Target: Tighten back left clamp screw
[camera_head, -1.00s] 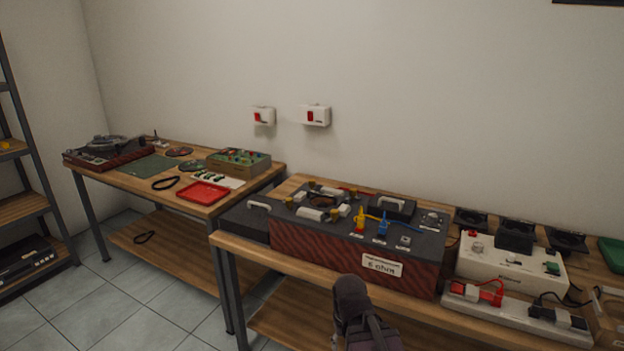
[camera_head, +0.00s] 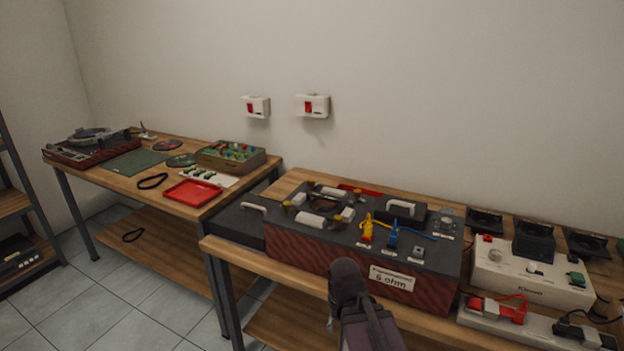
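A large dark-red patterned box (camera_head: 300,254) with a grey top and a "6 ohm" label stands on the near bench. Several small brass-coloured knobs sit around a round opening (camera_head: 320,201) in its top. They look like clamp screws, one of them at the back left (camera_head: 311,186). White blocks lie between the knobs. At this size I cannot tell how tight any screw is. A dark part of my arm rises at the bottom centre, in front of the box. My gripper's fingers cannot be made out.
The box top also carries a yellow plug (camera_head: 367,230), a blue plug (camera_head: 392,235) and a black handled block (camera_head: 400,212). A white unit (camera_head: 530,277) and power strip (camera_head: 530,325) stand right. Another bench (camera_head: 120,182) stands left. Tiled floor (camera_head: 100,300) is clear.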

